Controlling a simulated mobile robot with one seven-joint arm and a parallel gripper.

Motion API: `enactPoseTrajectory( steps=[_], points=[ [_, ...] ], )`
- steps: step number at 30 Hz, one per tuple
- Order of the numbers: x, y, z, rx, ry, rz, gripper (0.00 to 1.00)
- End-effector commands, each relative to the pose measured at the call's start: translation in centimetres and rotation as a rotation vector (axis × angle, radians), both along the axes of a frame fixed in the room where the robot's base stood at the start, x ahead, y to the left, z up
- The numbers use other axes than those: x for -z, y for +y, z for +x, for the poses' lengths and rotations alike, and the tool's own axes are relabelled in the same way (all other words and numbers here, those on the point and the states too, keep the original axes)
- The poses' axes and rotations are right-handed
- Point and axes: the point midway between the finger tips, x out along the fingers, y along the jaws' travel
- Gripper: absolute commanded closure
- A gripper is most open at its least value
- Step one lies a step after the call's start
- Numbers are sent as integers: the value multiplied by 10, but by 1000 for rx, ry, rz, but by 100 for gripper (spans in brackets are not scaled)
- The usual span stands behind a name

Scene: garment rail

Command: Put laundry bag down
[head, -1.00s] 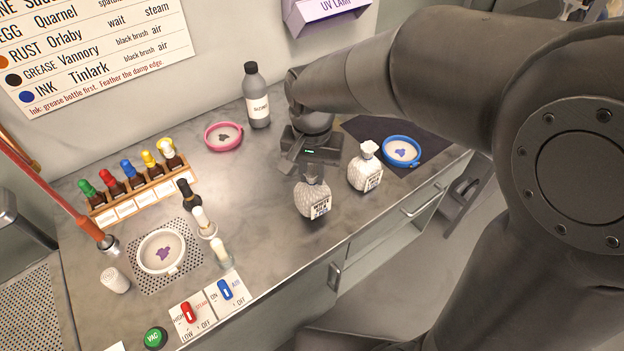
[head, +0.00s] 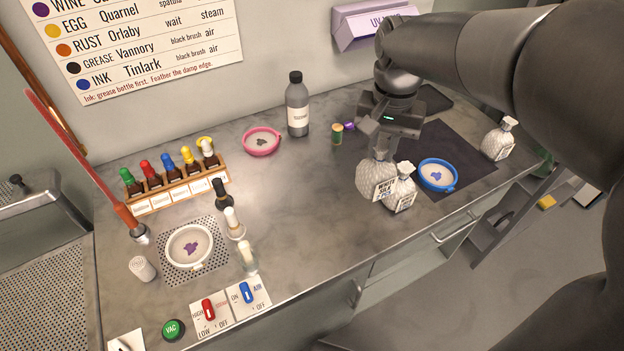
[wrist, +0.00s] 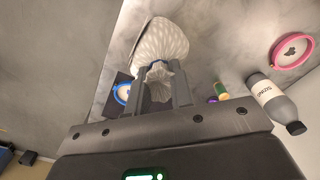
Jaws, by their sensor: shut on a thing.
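A white, textured laundry bag with a black-printed label (head: 374,180) hangs under my gripper (head: 381,153). In the wrist view the bag (wrist: 160,40) fills the space beyond my gripper (wrist: 160,82), whose two fingers are shut on its gathered neck. A second white bag (head: 402,190) stands upright on the counter, just right of the held bag and partly overlapping it in the head view. A third white bag (head: 498,141) stands at the right end. I cannot tell whether the held bag's underside touches the counter (head: 300,225).
A blue hoop (head: 438,175) lies on a dark mat (head: 460,148) right of the bags. A grey bottle (head: 297,105), pink hoop (head: 262,142) and small green and purple items (head: 337,133) stand behind.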

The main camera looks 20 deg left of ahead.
Motion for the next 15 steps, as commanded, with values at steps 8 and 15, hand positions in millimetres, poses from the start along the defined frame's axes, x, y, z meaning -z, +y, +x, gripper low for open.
enactPoseTrajectory(
  steps=[8, 15],
  points=[
    [2, 66, 28, -23, 0, 1, 100],
    [16, 99, 29, -30, 3, 0, 100]
  ],
)
